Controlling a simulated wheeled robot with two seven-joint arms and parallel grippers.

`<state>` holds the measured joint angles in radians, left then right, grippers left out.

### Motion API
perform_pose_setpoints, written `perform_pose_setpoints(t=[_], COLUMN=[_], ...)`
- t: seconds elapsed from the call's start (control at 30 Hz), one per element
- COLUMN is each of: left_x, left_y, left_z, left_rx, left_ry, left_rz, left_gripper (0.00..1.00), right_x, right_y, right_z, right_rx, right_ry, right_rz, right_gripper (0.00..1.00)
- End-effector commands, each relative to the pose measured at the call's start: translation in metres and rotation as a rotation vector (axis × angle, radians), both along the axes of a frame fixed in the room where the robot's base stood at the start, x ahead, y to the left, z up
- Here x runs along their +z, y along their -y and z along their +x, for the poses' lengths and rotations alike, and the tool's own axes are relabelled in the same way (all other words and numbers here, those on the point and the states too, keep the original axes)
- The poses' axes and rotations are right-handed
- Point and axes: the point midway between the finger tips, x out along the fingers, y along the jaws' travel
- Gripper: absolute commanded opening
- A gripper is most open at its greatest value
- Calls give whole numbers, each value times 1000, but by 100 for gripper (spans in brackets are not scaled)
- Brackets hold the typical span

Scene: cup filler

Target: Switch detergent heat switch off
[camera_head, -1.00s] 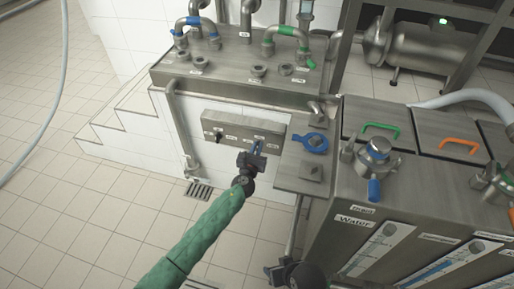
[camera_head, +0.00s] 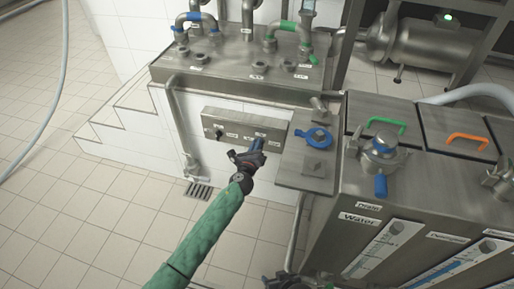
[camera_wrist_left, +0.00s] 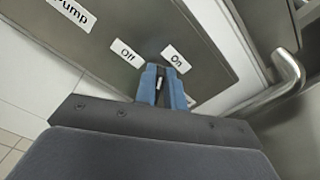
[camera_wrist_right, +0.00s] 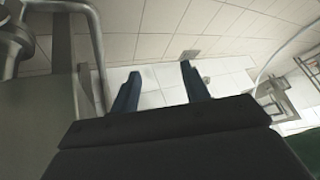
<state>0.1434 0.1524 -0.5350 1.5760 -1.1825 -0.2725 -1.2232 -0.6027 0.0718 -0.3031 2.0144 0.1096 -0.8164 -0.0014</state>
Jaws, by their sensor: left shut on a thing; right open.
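A grey control panel (camera_head: 243,128) with small labels is fixed to the white tiled wall. My left gripper (camera_head: 257,146) is at its right part, with its blue fingers shut on a small switch. In the left wrist view the fingers (camera_wrist_left: 163,86) are closed around the switch (camera_wrist_left: 159,84), which is mostly hidden. My right gripper (camera_wrist_right: 158,82) is open and empty, low by the tank unit.
Another black knob (camera_head: 219,133) sits at the panel's left end. A metal ledge with a blue ring valve (camera_head: 317,138) is right of the panel. The large steel tank unit (camera_head: 335,185) stands at the right.

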Motion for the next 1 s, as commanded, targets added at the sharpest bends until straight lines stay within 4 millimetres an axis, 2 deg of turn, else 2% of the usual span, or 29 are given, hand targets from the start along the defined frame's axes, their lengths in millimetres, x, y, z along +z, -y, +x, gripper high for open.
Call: perform_pose_setpoints(t=[0.03,0.2,0.53,0.6,1.0], left_x=[-3,-4,-9,-9,-14], left_y=[-1,-3,-7,-8,-9], left_z=[0,1,2,2,2], left_rx=[1,2,2,1,2], left_ry=[-13,-53,-135,-152,-234], left_rz=[-45,-202,-504,-567,-870], left_gripper=[0,0,0,0,0], right_x=[-14,-45,-90,-96,-99], right_y=[0,0,1,2,1], right_z=[-1,-5,-12,-13,-13], right_rx=[-3,-13,-30,-32,-33], right_ry=[6,34,76,82,84], right_rz=[1,5,10,11,12], right_gripper=[46,46,46,46,46])
